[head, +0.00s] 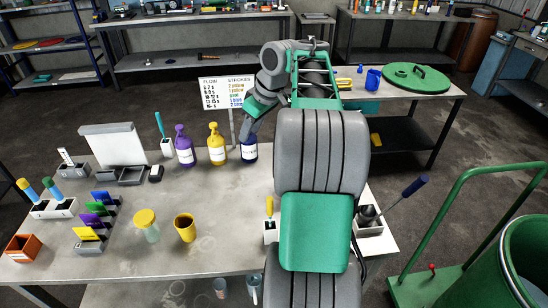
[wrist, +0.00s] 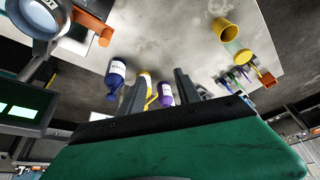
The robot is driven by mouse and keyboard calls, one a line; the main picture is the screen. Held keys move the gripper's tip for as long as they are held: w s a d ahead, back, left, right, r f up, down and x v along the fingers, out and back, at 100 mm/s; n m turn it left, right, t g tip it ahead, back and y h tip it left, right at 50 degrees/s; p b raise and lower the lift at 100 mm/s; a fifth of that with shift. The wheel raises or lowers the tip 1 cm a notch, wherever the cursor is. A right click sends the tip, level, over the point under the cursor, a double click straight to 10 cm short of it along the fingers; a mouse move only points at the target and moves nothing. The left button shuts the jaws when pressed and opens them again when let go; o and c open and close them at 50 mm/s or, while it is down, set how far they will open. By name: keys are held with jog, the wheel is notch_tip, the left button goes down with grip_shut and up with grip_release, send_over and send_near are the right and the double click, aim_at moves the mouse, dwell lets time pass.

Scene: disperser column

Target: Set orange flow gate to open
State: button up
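In the wrist view, an orange bar-like part with a rounded end (wrist: 92,26) sticks out beside a round grey metal vessel (wrist: 36,22) at the top left. It looks like the orange flow gate, but I cannot tell its setting. In the head view I cannot make it out; my arm covers that part of the table. My gripper (wrist: 161,73) shows two dark fingers spread apart, with nothing held between them. In the head view my gripper (head: 250,125) hangs above the blue bottle (head: 249,151), partly hidden by my arm.
Purple (head: 184,145) and yellow (head: 217,144) bottles stand near the gripper, before a flow chart sign (head: 223,92). Left are a whiteboard (head: 112,144) and colored cards (head: 97,215). A yellow cup (head: 185,228) and yellow-lidded jar (head: 147,225) stand in front.

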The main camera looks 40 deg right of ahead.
jog(key=s+d+f+n, duration=0.1)
jog(key=s+d+f, duration=0.15)
jog(key=d, duration=0.25)
jog(key=s+d+f, duration=0.1)
jog(key=d+f, duration=0.2)
jog(key=d, duration=0.3)
jog(key=b+x, duration=0.1)
jog(key=x, duration=0.3)
jog(key=b+x, duration=0.1)
jog(key=x, duration=0.2)
jog(key=shift+w+a+b, duration=0.3)
jog(key=shift+a+b, duration=0.05)
jog(key=shift+a, duration=0.05)
jog(key=shift+r, duration=0.1)
grip_shut()
